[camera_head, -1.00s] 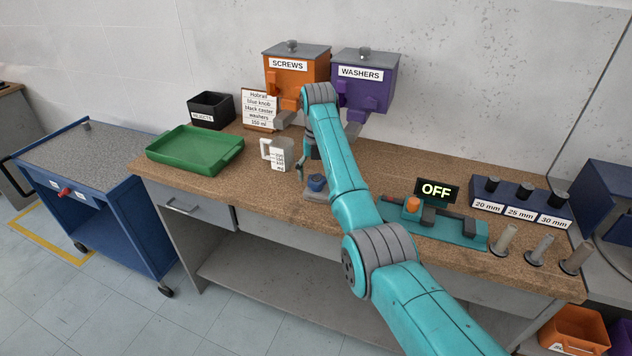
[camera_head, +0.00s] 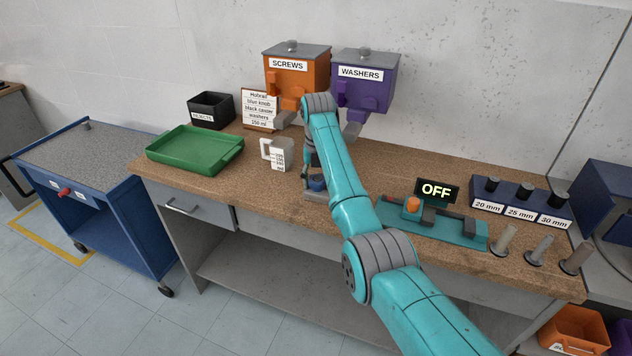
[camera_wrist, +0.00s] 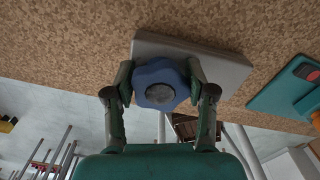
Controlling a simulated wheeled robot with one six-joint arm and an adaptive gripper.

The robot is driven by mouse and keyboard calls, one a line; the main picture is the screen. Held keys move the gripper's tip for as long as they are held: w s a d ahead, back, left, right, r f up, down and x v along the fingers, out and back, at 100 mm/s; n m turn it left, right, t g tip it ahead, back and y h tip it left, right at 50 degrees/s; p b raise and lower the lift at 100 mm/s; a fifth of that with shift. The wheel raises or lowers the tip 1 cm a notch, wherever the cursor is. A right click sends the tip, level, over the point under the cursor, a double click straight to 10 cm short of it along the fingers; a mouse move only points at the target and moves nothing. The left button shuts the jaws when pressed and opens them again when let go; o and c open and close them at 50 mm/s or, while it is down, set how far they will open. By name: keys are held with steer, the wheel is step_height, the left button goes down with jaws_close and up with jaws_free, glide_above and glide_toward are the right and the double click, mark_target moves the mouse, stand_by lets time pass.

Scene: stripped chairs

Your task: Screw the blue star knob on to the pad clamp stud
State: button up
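The blue star knob (camera_wrist: 159,84) sits between the two fingers of my gripper (camera_wrist: 160,80) in the wrist view, with both fingers against its sides. In the head view the blue knob (camera_head: 317,183) shows low beside my arm, just above the grey pad clamp base (camera_head: 316,195) near the bench's front edge. The clamp base also shows in the wrist view (camera_wrist: 220,70), behind the knob. The stud is hidden under the knob, so I cannot tell how far the knob is on it.
A measuring jug (camera_head: 277,153) and a green tray (camera_head: 195,150) stand to the left. Orange screws (camera_head: 297,75) and purple washers (camera_head: 365,82) dispensers hang behind my arm. A teal fixture with an OFF sign (camera_head: 436,190) stands to the right.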

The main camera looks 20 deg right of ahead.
jaws_close()
steer(key=shift+f, duration=0.1)
steer(key=m, duration=0.5)
steer(key=shift+s, duration=0.1)
steer(key=shift+o, duration=2.3)
jaws_free()
steer(key=shift+f+m, duration=0.1)
steer(key=shift+m, duration=0.4)
steer(key=o, duration=0.5)
steer(key=shift+c, duration=0.2)
